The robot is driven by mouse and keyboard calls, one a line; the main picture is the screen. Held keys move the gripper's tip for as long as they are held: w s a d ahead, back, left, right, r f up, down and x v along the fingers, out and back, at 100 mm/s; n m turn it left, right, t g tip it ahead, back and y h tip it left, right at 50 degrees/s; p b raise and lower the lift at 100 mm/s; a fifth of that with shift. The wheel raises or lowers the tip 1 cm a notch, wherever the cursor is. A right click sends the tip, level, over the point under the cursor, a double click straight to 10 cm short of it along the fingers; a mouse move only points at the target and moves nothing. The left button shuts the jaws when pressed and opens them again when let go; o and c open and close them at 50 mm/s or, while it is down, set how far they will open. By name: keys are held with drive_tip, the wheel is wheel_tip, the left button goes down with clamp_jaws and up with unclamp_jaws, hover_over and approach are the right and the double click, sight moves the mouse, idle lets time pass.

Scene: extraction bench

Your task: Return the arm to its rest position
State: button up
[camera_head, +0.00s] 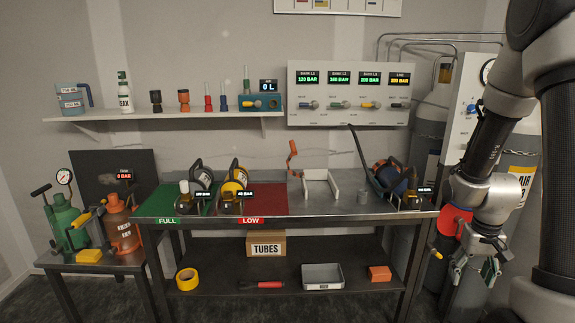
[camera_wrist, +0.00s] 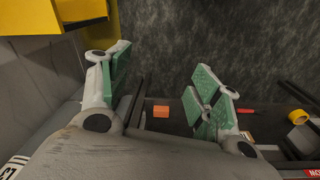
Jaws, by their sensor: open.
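My gripper (camera_head: 472,270) hangs at the right of the head view, past the right end of the steel bench (camera_head: 340,207). Its two fingers with green pads are apart, with nothing between them. In the wrist view the open fingers of my gripper (camera_wrist: 160,90) point down toward the floor, and the gap between them is empty. My arm comes down from the upper right of the head view.
Gas cylinders and a control panel (camera_head: 466,110) stand behind my gripper. An orange block (camera_head: 380,273) and a grey tray (camera_head: 322,285) lie on the lower shelf.

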drive_tip(key=s+a+r+n+t, duration=0.1)
drive_tip(key=s+a+r, duration=0.2)
drive_tip(key=r, duration=0.5)
drive_tip(key=s+a+r+t, duration=0.1)
drive_tip(key=s+a+r, duration=0.3)
drive_tip(key=r, duration=0.5)
drive_tip(key=s+a+r+n+t, duration=0.1)
drive_tip(key=s+a+r+t, duration=0.1)
drive_tip(key=s+a+r, duration=0.2)
drive_tip(key=s+r, duration=0.3)
drive_tip(key=r, duration=0.1)
drive_tip(key=shift+s+r+n+y, duration=0.15)
drive_tip(key=shift+s+n+y, duration=0.05)
drive_tip(key=shift+n+y, duration=0.1)
